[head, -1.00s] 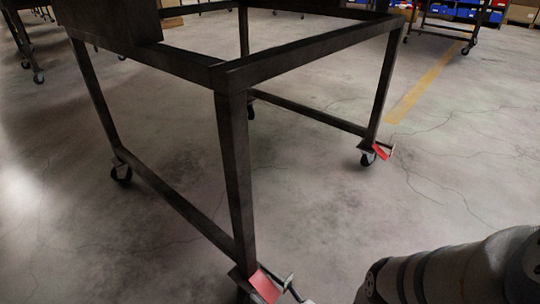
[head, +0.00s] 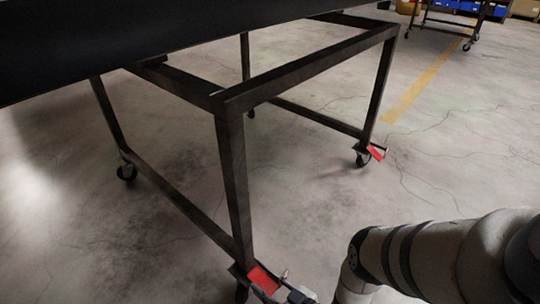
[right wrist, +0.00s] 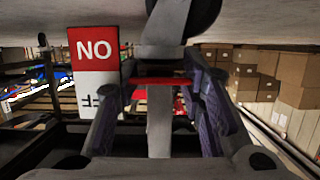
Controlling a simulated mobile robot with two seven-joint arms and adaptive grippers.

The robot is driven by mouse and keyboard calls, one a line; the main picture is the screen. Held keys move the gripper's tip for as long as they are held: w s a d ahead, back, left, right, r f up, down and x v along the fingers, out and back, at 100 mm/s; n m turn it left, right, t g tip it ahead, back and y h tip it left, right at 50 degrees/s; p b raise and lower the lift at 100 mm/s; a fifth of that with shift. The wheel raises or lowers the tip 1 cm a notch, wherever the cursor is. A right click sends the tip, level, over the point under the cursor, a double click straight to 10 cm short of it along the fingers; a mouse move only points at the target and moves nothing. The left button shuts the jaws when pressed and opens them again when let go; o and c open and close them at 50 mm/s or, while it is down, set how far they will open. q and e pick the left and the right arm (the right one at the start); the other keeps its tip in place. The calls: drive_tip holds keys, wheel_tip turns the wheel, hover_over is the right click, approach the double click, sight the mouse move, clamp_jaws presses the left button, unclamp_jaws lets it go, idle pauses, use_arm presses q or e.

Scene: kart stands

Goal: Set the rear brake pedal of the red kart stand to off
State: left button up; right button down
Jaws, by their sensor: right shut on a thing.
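The dark metal kart stand (head: 232,180) stands on casters in the head view. A red brake pedal (head: 263,279) is at its near bottom corner, and a second red pedal (head: 375,153) is at its far right corner. My right gripper (head: 296,295) is at the near pedal, partly cut off by the bottom edge. In the right wrist view its fingers (right wrist: 165,90) close around a thin red edge. A red and white label plate (right wrist: 94,70) beside them shows ON and OFF upside down. My left gripper is not in view.
A dark slab (head: 150,40) crosses the top left of the head view. Open concrete floor (head: 450,180) with a yellow line (head: 415,90) lies right of the stand. Another stand with bins is far back. Cardboard boxes (right wrist: 298,85) show in the right wrist view.

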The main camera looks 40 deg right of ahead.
drive_tip(key=shift+r+g+p, duration=0.65)
drive_tip(key=shift+g+p, duration=0.15)
drive_tip(key=shift+p, duration=0.2)
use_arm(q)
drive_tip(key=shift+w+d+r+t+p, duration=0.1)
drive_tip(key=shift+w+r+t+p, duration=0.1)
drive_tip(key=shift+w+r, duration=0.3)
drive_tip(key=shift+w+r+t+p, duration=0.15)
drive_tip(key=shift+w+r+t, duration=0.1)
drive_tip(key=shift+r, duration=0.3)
use_arm(e)
drive_tip(key=shift+g, duration=0.3)
drive_tip(key=c, duration=1)
unclamp_jaws()
drive_tip(key=shift+c, duration=0.2)
drive_tip(key=shift+s, duration=0.1)
drive_tip(key=a+v, duration=0.1)
drive_tip(key=v, duration=1)
drive_tip(key=shift+s+d+r, duration=0.3)
drive_tip(key=shift+s+d, duration=0.05)
drive_tip(key=shift+d, duration=0.15)
